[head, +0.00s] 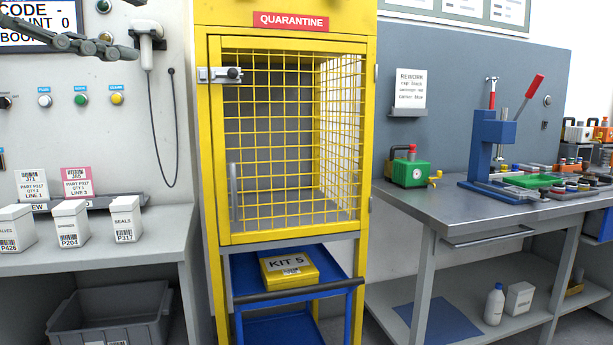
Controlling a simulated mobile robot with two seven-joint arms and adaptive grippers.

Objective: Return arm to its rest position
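My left arm comes in at the top left, and its dark gripper (131,47) is in front of the wall, close to a white handheld scanner (148,32) in the picture. I cannot tell whether the gripper touches the scanner or whether its fingers are open. No held object shows clearly. My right gripper is not in view.
The yellow quarantine cage (224,150) stands in the centre with its mesh door closed. Below it, a blue cart (243,282) carries a yellow KIT 5 box (289,268). A left shelf (130,258) holds white bins; a right workbench (420,207) holds a press (490,135).

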